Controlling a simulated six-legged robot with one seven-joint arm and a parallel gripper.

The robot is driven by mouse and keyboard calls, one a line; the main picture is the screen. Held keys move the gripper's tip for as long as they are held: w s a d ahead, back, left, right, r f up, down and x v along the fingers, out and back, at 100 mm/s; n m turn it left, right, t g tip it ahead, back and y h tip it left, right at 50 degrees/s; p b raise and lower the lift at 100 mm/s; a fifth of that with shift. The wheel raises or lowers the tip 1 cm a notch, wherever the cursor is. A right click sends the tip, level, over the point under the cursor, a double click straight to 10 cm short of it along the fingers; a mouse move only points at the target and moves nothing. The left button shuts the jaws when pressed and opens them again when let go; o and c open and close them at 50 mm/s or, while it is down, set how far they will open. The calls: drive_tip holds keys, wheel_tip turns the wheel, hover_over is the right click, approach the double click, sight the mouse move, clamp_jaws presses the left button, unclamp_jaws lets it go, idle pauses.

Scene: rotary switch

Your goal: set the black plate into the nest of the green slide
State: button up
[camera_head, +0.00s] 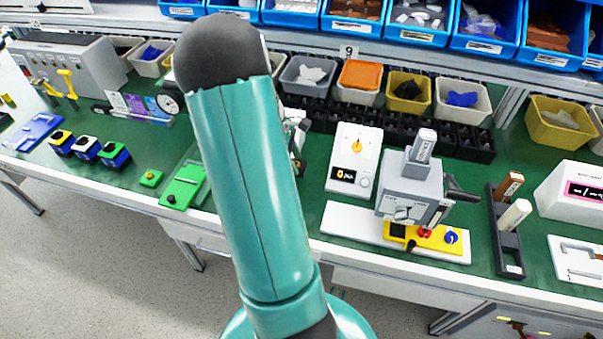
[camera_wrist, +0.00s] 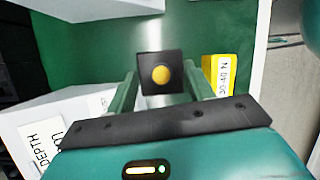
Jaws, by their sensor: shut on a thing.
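My gripper (camera_wrist: 160,88) shows in the wrist view with its two green fingers on either side of a small black square plate (camera_wrist: 148,60). It is shut on the plate, which has a round yellow spot on its face. The plate is over a green surface; I cannot tell the gap. In the head view my teal arm hides the gripper and the plate. A green block with a black knob, which looks like the green slide (camera_head: 187,180), lies near the bench's front edge, left of my arm. Its nest cannot be made out.
A grey press (camera_head: 410,185) stands right of my arm on a white base, with a white dial box (camera_head: 355,160) beside it. Bins line the back. In the wrist view a yellow block (camera_wrist: 219,72) marked 30-40 N is right of the plate, and a pale labelled box (camera_wrist: 75,120) left.

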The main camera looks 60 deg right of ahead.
drive_tip(key=shift+a+f, duration=0.25)
drive_tip(key=shift+f, duration=2.5)
drive_tip(key=shift+d+f, duration=0.1)
drive_tip(key=o, duration=1)
